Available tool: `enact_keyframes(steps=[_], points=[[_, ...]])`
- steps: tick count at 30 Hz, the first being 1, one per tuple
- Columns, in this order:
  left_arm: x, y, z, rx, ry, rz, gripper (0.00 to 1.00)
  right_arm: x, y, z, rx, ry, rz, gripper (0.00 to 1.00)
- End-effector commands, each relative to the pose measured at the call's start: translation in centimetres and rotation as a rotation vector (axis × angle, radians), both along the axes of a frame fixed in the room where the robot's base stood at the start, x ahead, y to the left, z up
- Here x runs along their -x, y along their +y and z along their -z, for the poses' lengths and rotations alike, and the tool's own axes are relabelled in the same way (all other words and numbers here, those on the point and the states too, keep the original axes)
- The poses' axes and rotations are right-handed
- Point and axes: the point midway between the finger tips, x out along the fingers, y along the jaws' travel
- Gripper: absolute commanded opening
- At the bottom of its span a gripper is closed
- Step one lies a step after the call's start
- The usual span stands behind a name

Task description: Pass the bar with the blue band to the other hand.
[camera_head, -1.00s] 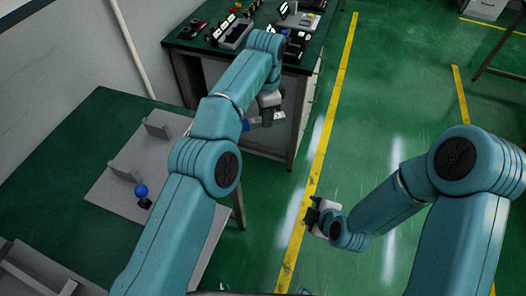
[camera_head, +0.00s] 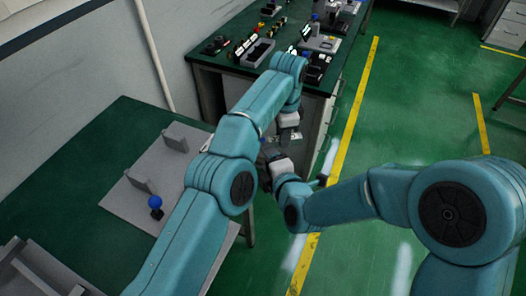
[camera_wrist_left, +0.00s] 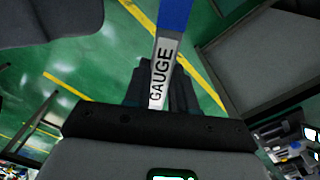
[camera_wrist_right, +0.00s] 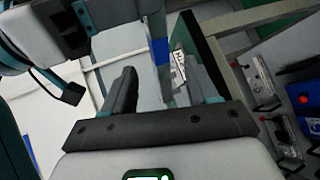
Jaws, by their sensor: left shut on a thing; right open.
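The bar (camera_wrist_left: 162,72) is grey with a "GAUGE" label and a blue band (camera_wrist_left: 175,14) near the top of the left wrist view. My left gripper (camera_wrist_left: 160,88) is shut on its labelled part. In the head view the left gripper (camera_head: 287,126) holds it in the air beyond the near bench, where the bar is mostly hidden. My right gripper (camera_head: 268,158) is just below it. In the right wrist view the right gripper's fingers (camera_wrist_right: 163,85) are open, and the blue band (camera_wrist_right: 161,52) shows between them, nearer the right finger; contact is unclear.
The near green bench (camera_head: 75,150) carries a grey plate (camera_head: 125,200) with upright blocks and a blue-knobbed post (camera_head: 155,205). The far bench (camera_head: 230,70) holds several small devices. Open green floor (camera_head: 420,110) lies to the right.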

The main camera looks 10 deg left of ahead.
Motion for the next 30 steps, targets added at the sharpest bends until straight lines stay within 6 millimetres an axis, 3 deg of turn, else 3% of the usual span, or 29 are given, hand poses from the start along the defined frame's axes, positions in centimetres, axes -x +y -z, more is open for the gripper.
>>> enact_keyframes(steps=[9,20,21,26,28,29,30], points=[[0.0,0.0,-0.1,0.000,-0.001,0.000,0.00,-4.0,2.2,1.7,0.000,0.001,0.000,0.58],[0.0,0.0,-0.1,0.000,-0.001,0.000,0.00,-4.6,2.5,1.9,0.000,0.001,0.000,0.58],[0.0,0.0,0.0,0.000,-0.001,0.000,0.00,-4.6,2.5,1.9,0.000,0.001,0.000,0.55],[0.0,0.0,0.0,0.000,-0.001,0.000,0.00,-4.6,2.5,1.9,0.000,0.001,0.000,0.03],[0.0,0.0,0.0,0.000,-0.001,0.000,0.00,-4.6,2.5,1.9,0.000,0.001,0.000,0.00],[0.0,0.0,-0.1,0.000,-0.001,0.000,0.35,-4.6,2.5,1.9,0.000,-0.001,0.000,0.00],[0.0,0.0,-0.1,0.000,-0.001,0.000,0.48,-4.6,2.5,1.9,0.000,-0.001,0.000,0.00]])
